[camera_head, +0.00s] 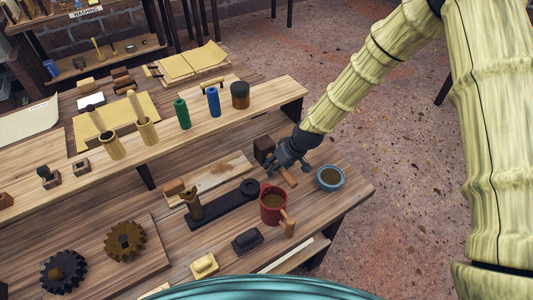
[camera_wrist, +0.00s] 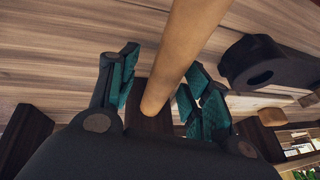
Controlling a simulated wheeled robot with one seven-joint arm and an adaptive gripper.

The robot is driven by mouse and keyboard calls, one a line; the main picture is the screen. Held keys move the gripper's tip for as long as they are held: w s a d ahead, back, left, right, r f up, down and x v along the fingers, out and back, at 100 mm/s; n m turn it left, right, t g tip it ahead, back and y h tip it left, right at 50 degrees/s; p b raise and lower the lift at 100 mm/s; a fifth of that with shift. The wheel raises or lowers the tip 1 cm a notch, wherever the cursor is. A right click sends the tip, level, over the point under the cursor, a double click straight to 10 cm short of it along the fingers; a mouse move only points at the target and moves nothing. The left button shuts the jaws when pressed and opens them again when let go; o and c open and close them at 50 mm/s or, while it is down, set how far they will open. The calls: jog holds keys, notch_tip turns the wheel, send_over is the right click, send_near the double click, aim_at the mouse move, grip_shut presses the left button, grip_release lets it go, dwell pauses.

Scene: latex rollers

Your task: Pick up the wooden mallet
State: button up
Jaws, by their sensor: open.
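The wooden mallet has a dark brown block head (camera_head: 263,149) and a lighter handle (camera_head: 287,177), and lies on the lower wooden shelf of the bench. My gripper (camera_head: 288,165) is right over it, partly covering the mallet between head and handle. In the wrist view, the tan handle (camera_wrist: 185,48) passes between the two teal-padded fingers (camera_wrist: 160,86), which are apart with gaps on both sides. A dark block (camera_wrist: 148,119) at the handle's lower end looks like the head, mostly hidden by my gripper's body.
A red mug (camera_head: 271,207) and a blue-rimmed bowl (camera_head: 330,178) stand close to the handle. A black ring-ended tool (camera_head: 225,203) lies to the left. The upper shelf (camera_head: 262,107) behind carries green and blue cylinders. Open floor lies to the right.

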jog(key=shift+f, duration=0.15)
dwell(0.3)
grip_shut()
